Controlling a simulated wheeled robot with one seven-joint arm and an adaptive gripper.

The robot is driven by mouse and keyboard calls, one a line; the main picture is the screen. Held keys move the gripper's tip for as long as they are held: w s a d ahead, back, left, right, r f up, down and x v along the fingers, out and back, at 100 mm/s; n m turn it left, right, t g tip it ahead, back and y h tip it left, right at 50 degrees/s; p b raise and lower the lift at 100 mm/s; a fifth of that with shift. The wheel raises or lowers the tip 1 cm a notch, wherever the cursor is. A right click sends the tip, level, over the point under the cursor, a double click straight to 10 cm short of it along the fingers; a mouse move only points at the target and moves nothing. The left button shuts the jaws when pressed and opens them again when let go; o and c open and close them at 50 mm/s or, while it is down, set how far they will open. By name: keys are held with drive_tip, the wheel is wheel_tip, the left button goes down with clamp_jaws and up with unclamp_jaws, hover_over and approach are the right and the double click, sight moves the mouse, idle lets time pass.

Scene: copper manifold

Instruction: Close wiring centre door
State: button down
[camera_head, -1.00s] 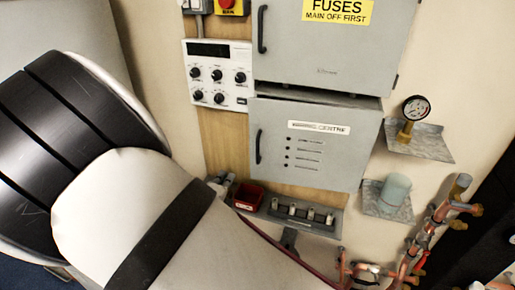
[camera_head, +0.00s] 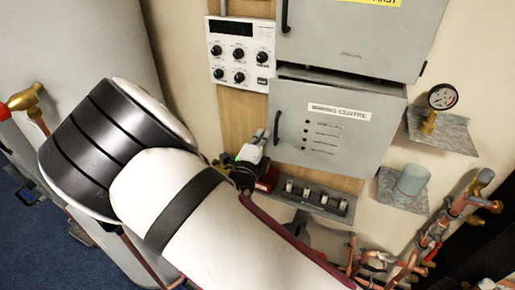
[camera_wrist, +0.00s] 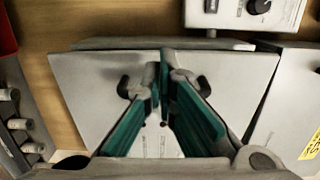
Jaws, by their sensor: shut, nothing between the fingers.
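The wiring centre door (camera_head: 335,140) is a grey panel with a white label and a row of dark dots. It stands slightly ajar, with a dark gap along its top edge. Its dark handle (camera_head: 278,127) is on the left side. My gripper (camera_head: 268,138) is close to the handle, at the door's left edge. In the wrist view the door (camera_wrist: 95,90) fills the middle, and my green-padded fingers (camera_wrist: 163,65) meet at the tips in front of it, between the dark handle ends. I cannot tell whether they touch the door or handle.
The grey fuses cabinet (camera_head: 355,35) is just above. A white control panel with knobs (camera_head: 238,55) is at upper left. A red bin (camera_head: 268,178) and a grey rack (camera_head: 318,200) sit below. Shelves with a gauge (camera_head: 442,97) and a cup (camera_head: 412,178), and copper pipes (camera_head: 455,212), are right.

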sight(270, 120)
drive_tip(key=shift+x, duration=1.7)
drive_tip(key=b+x, duration=0.1)
drive_tip(key=x, duration=0.3)
drive_tip(key=shift+w, duration=0.2)
drive_tip(key=shift+w+r, duration=0.2)
drive_tip(key=shift+w, duration=0.3)
